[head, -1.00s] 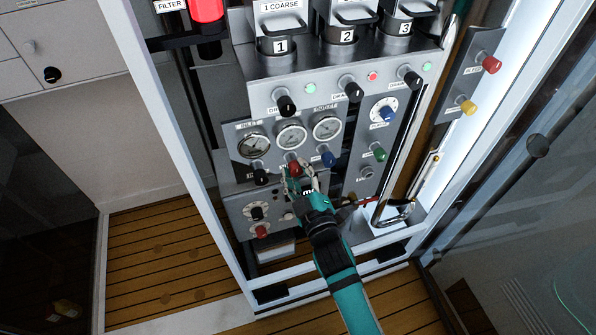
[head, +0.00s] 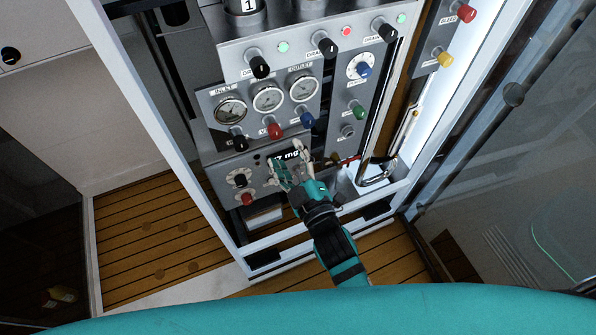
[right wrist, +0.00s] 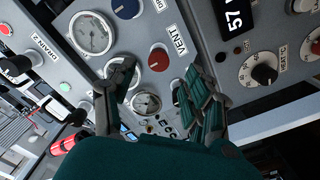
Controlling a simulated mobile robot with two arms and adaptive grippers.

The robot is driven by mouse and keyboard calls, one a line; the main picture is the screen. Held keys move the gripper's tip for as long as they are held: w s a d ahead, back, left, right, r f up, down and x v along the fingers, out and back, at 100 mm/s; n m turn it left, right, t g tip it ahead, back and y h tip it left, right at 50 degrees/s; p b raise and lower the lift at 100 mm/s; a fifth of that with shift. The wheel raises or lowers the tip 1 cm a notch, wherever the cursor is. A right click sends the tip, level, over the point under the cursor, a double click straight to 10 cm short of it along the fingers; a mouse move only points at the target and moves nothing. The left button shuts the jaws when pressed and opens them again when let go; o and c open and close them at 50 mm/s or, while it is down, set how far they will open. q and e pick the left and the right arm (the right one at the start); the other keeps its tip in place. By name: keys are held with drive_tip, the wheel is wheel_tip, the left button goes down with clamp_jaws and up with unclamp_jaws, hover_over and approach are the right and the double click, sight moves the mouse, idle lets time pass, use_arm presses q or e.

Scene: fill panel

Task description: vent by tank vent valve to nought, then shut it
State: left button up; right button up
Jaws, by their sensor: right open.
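The red vent knob (head: 275,130) is on the grey panel below the middle gauge (head: 268,97). In the right wrist view the red knob (right wrist: 158,57) sits beside a label reading VENT, with a gauge (right wrist: 91,34) to its left. The gauge readings are too small to tell. My right gripper (head: 287,163) is just below the red knob, open and empty. In the right wrist view its fingers (right wrist: 158,75) are spread, with the knob beyond them and apart from them. My left gripper is not in view.
A blue knob (head: 307,120) and a black knob (head: 240,142) flank the vent knob closely. A green knob (head: 358,112) is further right. A small dark display (head: 290,155) sits behind my gripper. A bent metal pipe (head: 380,172) stands right of it.

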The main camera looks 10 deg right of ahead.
drive_tip(key=v, duration=0.5)
drive_tip(key=shift+s+d, duration=0.1)
drive_tip(key=shift+s, duration=0.05)
drive_tip(key=s+d+f+m+g+h, duration=0.1)
drive_tip(key=s+d+f+m+g, duration=0.15)
drive_tip(key=f, duration=0.85)
drive_tip(key=s+d+f+m+g+h, duration=0.1)
drive_tip(key=s+d+f+g, duration=0.2)
drive_tip(key=f, duration=0.9)
drive_tip(key=s+d+f+m+g+h, duration=0.1)
drive_tip(key=s+f+g, duration=0.3)
drive_tip(key=f, duration=0.7)
drive_tip(key=s+d+f+m+g+h, duration=0.1)
drive_tip(key=s+d+f, duration=0.3)
drive_tip(key=s, duration=0.4)
drive_tip(key=s+d+f+m+g, duration=0.2)
drive_tip(key=s+d+f+g, duration=0.1)
drive_tip(key=s+f, duration=0.4)
drive_tip(key=s+d+f+m+g+h, duration=0.1)
drive_tip(key=s+d+f+m+g, duration=0.1)
drive_tip(key=s+d+f, duration=0.3)
drive_tip(key=s+d, duration=0.1)
drive_tip(key=s, duration=0.2)
drive_tip(key=shift+s+f+g+h, duration=0.3)
drive_tip(key=shift+s+g, duration=0.05)
drive_tip(key=shift+s, duration=0.05)
drive_tip(key=shift+a+m, duration=0.1)
drive_tip(key=shift+m, duration=0.15)
